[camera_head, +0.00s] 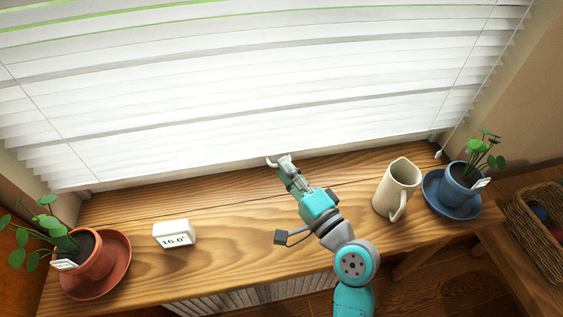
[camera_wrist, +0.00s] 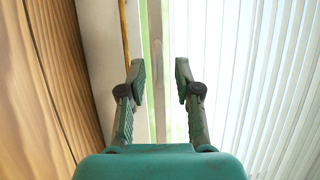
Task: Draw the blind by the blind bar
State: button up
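The white slatted blind (camera_head: 250,85) hangs across the window, its lower edge close to the wooden sill. The blind bar (camera_head: 180,168) is the pale strip along that edge. In the head view my gripper (camera_head: 279,161) reaches to the middle of this edge. In the wrist view my gripper (camera_wrist: 160,80) is open, its two fingers apart. The slats (camera_wrist: 250,80) fill the right side of the wrist view.
On the wooden sill (camera_head: 235,235) stand a white digital clock (camera_head: 174,234), a cream jug (camera_head: 396,188), a plant in a terracotta pot (camera_head: 95,258) and a plant in a blue pot (camera_head: 458,188). A wicker basket (camera_head: 535,238) is at right. Thin cords hang at the blind's sides.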

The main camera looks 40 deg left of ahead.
jog(key=shift+x, duration=1.35)
jog(key=shift+c, duration=0.2)
grip_shut()
jog(key=shift+f, duration=1.75)
jog(key=shift+o, duration=0.2)
grip_release()
